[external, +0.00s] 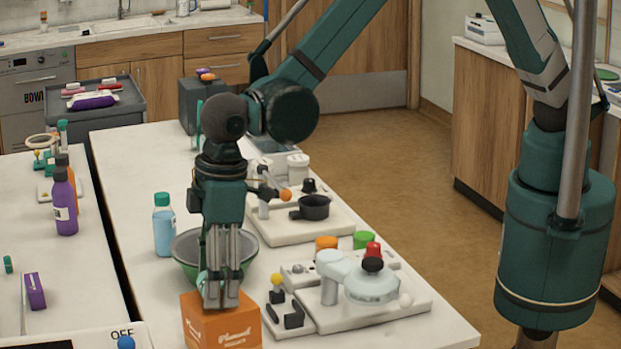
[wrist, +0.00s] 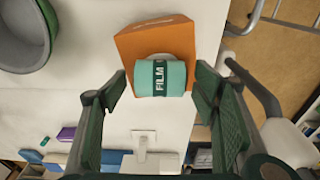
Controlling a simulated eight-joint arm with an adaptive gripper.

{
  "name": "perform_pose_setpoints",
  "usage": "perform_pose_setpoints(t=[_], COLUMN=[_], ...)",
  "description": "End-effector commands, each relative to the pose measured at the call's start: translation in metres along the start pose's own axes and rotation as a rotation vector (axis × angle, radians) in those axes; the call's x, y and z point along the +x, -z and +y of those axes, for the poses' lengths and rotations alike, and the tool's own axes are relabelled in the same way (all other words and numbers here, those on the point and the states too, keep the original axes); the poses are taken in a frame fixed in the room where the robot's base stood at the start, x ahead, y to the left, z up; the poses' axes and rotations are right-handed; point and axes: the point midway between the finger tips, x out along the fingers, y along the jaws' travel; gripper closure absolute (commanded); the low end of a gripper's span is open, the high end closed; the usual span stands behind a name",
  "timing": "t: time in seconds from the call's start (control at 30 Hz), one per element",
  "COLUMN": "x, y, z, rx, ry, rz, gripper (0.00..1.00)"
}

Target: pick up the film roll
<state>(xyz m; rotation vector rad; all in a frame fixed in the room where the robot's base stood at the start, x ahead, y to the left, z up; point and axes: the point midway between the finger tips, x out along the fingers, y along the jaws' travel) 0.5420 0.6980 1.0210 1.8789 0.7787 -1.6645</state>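The film roll (wrist: 174,78) is a teal cylinder with a dark band lettered "FILM", seen in the wrist view against an orange box (wrist: 160,42). My gripper (wrist: 162,77) is open, with one finger on each side of the roll and a visible gap on both sides. In the external view my gripper (external: 221,300) points down at the top of the orange box (external: 222,330). The fingers mostly hide the roll there. I cannot tell exactly how the roll rests on the box.
A green bowl (external: 186,268) stands just behind the box, with a blue bottle (external: 164,225) beyond it. White boards with knobs and handles (external: 372,318) stand close on the right. A dark gap separates the left table (external: 75,285).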

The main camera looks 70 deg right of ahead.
Motion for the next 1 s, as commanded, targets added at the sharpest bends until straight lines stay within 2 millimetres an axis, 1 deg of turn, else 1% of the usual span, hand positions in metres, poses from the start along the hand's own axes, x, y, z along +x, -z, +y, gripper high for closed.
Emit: perform_pose_setpoints(t=[0.03,0.2,0.27,0.3,0.53,0.67,0.87,1.0], x=[0.0,0.0,0.0,0.0,-0.001,-0.005,-0.021,-0.039], y=[0.0,0.0,0.0,0.0,0.0,0.001,0.003,0.005], z=[0.0,0.0,0.0,0.0,0.0,0.0,0.0,0.0], rx=[0.0,0.0,0.0,0.0,0.0,0.0,0.0,0.0], ry=[0.0,0.0,0.0,0.0,0.0,0.0,0.0,0.0], rz=[0.0,0.0,0.0,0.0,0.0,0.0,0.0,0.0], gripper=[0.48,0.7,0.7,0.72,0.73,0.73,0.73,0.73])
